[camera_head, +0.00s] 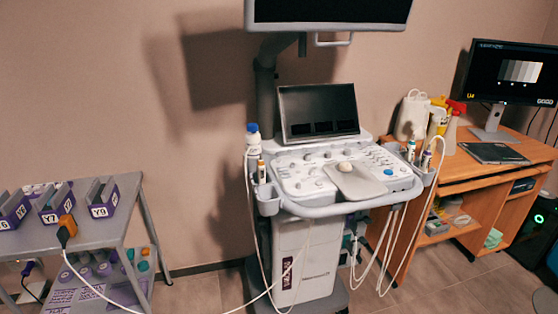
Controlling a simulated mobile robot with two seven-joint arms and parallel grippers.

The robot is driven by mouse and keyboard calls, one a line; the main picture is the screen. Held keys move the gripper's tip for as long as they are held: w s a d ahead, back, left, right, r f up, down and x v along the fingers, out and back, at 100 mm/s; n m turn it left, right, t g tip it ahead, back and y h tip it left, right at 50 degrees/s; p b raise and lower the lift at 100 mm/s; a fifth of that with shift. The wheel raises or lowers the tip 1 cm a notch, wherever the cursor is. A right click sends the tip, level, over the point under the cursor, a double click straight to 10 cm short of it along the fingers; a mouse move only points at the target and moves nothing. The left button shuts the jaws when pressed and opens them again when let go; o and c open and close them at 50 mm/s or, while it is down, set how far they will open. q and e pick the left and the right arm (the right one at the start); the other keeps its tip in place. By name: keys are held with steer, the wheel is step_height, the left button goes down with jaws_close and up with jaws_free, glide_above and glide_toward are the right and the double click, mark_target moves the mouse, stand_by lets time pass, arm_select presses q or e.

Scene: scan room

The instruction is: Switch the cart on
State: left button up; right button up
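The cart (305,262) is a white and grey ultrasound machine standing on the floor in the middle of the view. Its large upper monitor (328,10) is dark and cut off by the top edge. Its smaller screen (318,110) is also dark. The control panel (302,178) has knobs, a pale trackball and a round blue button (388,172) near its right side. Probes sit in holders on both sides, with white cables hanging down. An orange plug-like piece (67,228) on a white cable lies at the left table. Neither of my grippers is in view.
A grey table (110,215) with purple-labelled trays stands at left. A wooden desk (480,178) at right holds a lit monitor (510,72), spray bottles and a tablet-like panel. White cable crosses the floor before the cart. Floor at lower right is partly clear.

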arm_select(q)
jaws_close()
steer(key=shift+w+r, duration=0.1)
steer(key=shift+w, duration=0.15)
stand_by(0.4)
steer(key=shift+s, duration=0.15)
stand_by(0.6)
